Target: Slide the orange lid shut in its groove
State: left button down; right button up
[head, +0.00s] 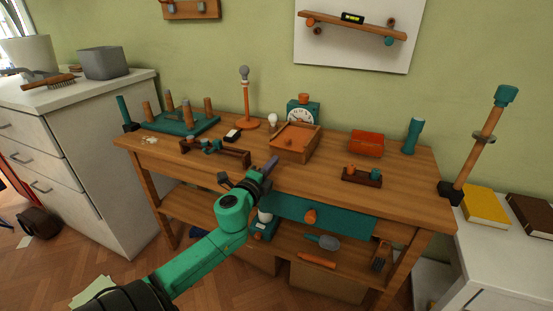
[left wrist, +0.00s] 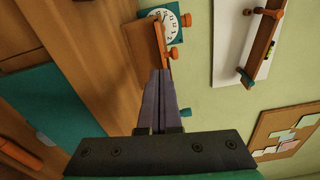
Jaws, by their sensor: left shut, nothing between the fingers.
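The wooden box (head: 291,154) stands on the bench top, in front of the clock. Its orange lid (head: 298,133) lies on top and carries a small round knob. How far the lid sits along its groove is too small to tell. In the left wrist view the lid (left wrist: 163,38) is seen nearly edge-on, with its knob, just beyond the fingertips. My left gripper (head: 271,165) is shut and empty, in front of the box and to its left. Its fingers (left wrist: 158,92) are together and point toward the box; whether they touch it is unclear. My right gripper is out of view.
The teal clock (head: 303,112) is close behind the box. An orange container (head: 366,143) and a dark block with pegs (head: 361,177) stand to the right. A dark wooden rack (head: 215,152) and a small black item (head: 233,135) are to the left. Bench top before the box is mostly clear.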

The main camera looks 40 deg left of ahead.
aim_at(285, 149)
pick_arm(q)
jog(key=shift+w+r, duration=0.15)
jog(key=shift+w, duration=0.1)
jog(key=b+x, duration=0.1)
jog(key=x, duration=0.3)
jog(key=shift+w, duration=0.25)
jog(key=shift+w+a, duration=0.1)
jog(key=shift+w, duration=0.1)
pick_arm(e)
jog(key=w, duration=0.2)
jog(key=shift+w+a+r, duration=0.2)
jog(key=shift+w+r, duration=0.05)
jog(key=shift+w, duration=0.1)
pick_arm(q)
jog(key=shift+b+x, duration=0.45)
jog(key=shift+x, duration=0.6)
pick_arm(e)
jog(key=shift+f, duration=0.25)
pick_arm(q)
jog(key=shift+p+v, duration=0.35)
jog(key=shift+v, duration=1.15)
jog(key=shift+s, duration=0.15)
jog(key=v, duration=1.4)
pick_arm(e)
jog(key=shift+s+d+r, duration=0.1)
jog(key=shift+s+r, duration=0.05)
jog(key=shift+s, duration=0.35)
